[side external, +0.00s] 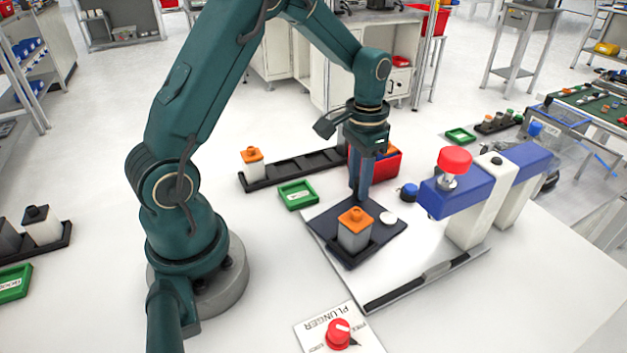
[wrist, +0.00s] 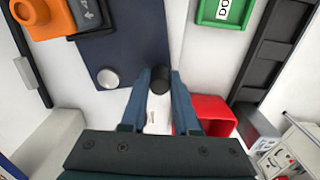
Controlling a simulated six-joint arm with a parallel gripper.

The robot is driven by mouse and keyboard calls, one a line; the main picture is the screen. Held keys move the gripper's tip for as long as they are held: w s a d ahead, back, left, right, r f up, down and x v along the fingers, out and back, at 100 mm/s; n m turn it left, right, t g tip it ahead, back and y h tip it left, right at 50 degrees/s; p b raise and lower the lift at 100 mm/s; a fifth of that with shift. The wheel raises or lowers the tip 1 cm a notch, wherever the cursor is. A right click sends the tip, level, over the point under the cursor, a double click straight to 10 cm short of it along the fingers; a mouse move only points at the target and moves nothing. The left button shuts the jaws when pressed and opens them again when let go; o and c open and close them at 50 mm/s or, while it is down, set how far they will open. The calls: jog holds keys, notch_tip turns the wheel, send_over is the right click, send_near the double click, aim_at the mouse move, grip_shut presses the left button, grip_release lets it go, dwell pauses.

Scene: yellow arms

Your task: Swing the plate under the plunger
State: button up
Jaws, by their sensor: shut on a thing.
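The dark navy plate (side external: 322,222) lies on the white table, left of the plunger press, not beneath its head. An orange-capped grey container (side external: 354,232) stands upright on the plate, with a white disc (side external: 388,218) near it. The plate also shows in the wrist view (wrist: 136,45). The plunger (side external: 453,170) has a red cap above a blue arm on a white post. My gripper (side external: 361,192) points down at the plate's far edge. In the wrist view its blue fingers (wrist: 160,80) are shut on a black knob (wrist: 159,81) at that edge.
A red bin (side external: 385,165) stands just behind my gripper, and a green tray (side external: 296,196) is left of it. A long black rack (side external: 305,165) lies behind. A red dial on a PLUNGER panel (side external: 310,335) is at the front. A dark slotted rail (side external: 400,290) edges the press area.

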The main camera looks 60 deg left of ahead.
jog(key=shift+d, duration=0.1)
jog(key=shift+o, duration=0.6)
jog(key=shift+s+d, duration=0.4)
jog(key=shift+s, duration=0.5)
jog(key=shift+s+d, duration=0.1)
jog(key=shift+d, duration=0.05)
jog(key=shift+s+d, duration=0.4)
jog(key=shift+s, duration=0.2)
jog(key=shift+c, duration=0.6)
jog(key=shift+s, duration=0.1)
jog(key=shift+s+d, duration=0.65)
jog(key=shift+s, duration=0.05)
